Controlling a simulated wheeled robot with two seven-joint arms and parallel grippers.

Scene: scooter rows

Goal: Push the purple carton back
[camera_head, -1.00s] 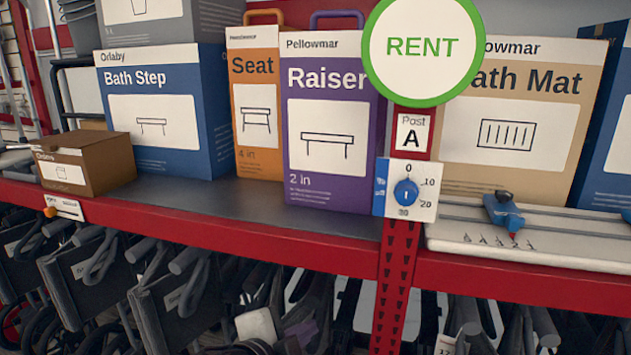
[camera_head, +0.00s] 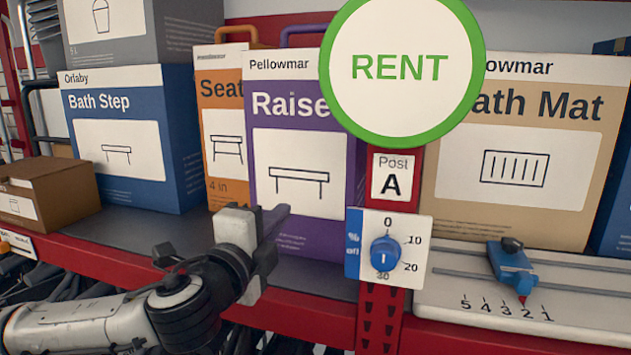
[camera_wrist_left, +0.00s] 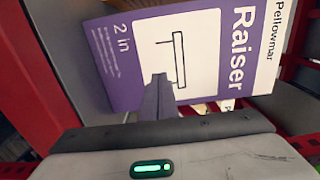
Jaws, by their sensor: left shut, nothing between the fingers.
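The purple carton (camera_head: 299,130), labelled Raiser, stands upright on the red-edged shelf. Its upper right is hidden behind the round RENT sign. It also shows, turned on its side, in the left wrist view (camera_wrist_left: 112,62). My left gripper (camera_head: 281,213) is shut and empty. My right gripper is not in view.
An orange Seat carton (camera_head: 220,100) stands close on the left, then a blue Bath Step carton (camera_head: 128,185) and a small brown box (camera_head: 62,185). A red post with the RENT sign (camera_head: 400,110) and a dial (camera_head: 385,252) stands at the right front. Bare shelf (camera_head: 140,228) lies front left.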

